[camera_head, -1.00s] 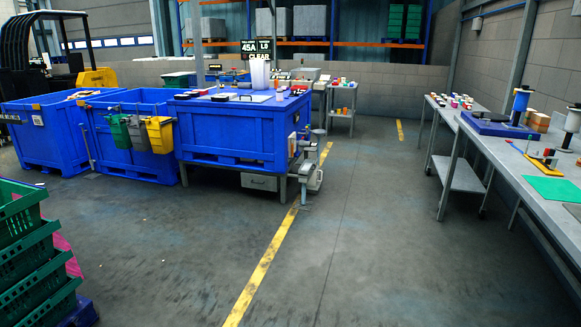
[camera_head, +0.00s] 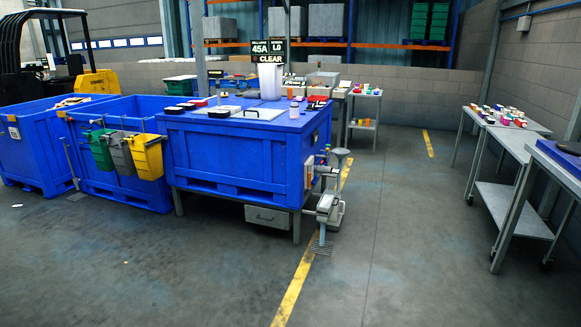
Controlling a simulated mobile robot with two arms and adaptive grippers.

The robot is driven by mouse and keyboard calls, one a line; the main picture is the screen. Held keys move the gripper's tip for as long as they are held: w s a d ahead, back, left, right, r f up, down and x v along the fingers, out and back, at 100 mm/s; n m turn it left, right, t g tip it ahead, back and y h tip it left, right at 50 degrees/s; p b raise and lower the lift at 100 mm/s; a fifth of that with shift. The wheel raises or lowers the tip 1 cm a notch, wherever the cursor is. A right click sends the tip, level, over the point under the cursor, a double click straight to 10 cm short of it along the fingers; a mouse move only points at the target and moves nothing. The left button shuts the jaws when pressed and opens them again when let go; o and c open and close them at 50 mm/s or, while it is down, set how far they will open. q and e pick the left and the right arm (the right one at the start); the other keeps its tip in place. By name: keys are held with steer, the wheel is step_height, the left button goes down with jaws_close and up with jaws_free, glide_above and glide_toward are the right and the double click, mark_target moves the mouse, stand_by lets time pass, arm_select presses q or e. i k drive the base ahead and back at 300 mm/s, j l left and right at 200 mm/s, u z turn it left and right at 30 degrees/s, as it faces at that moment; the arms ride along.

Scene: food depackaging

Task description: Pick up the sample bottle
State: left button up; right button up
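A small pale bottle (camera_head: 294,109) stands upright on the blue table-height bin (camera_head: 240,150), near the right part of its top. It may be the sample bottle, but it is too small and far to be sure. Several small colourful containers (camera_head: 502,115) stand on the steel table at the right. More small containers (camera_head: 366,90) stand on a small cart behind the blue bin. Neither of my grippers is in view.
Blue crates (camera_head: 120,188) with hanging green, grey and yellow bins (camera_head: 147,157) stand at the left. A steel table (camera_head: 515,210) stands at the right. A tool stand (camera_head: 328,205) sticks out by the blue bin's right end. Grey floor (camera_head: 390,240) between is clear.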

mark_target(294, 107)
steer(key=i, duration=2.8)
